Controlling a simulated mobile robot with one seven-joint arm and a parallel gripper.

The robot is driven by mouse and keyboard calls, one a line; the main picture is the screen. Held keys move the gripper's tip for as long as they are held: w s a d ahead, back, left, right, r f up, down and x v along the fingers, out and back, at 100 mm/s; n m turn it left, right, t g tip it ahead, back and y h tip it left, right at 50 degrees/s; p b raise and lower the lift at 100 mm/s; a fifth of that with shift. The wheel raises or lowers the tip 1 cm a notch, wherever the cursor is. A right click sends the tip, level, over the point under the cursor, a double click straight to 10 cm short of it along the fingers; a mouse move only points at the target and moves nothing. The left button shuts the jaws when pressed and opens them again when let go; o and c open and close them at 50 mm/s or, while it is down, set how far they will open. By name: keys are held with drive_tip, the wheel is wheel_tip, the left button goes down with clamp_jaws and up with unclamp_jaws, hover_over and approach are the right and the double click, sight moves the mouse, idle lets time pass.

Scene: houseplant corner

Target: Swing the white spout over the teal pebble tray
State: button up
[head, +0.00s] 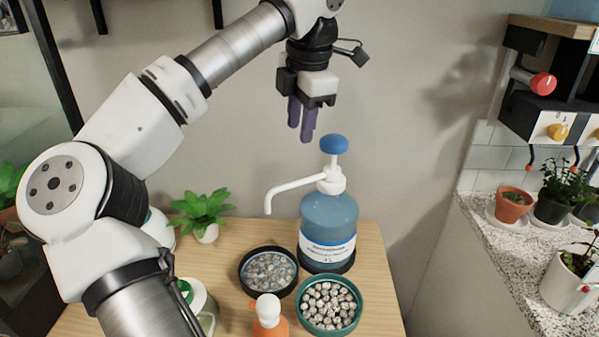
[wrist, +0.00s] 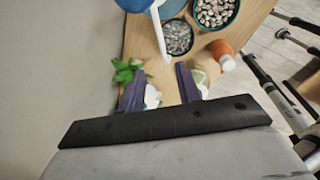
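In the wrist view the spout (wrist: 158,35) shows at the top middle. The teal pebble tray (head: 302,314) stands in front of the bottle, right of the black tray; it also shows in the wrist view (wrist: 236,14). The blue pump knob (head: 333,144) tops the pump. My gripper (head: 301,134) is above and left of the knob, touching nothing. Its purple fingers (wrist: 159,75) are apart and empty.
The wooden table's right side (head: 375,285) is bare. A speckled counter with pots (head: 505,245) is right.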

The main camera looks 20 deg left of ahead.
sight(295, 182)
drive_tip(key=f, duration=0.4)
drive_tip(key=w+a+f+p, duration=0.1)
drive_tip(key=f, duration=0.7)
drive_tip(key=shift+w+a+f+p, duration=0.3)
drive_tip(key=shift+w+f+p, duration=0.05)
drive_tip(key=shift+f+p, duration=0.05)
clamp_jaws()
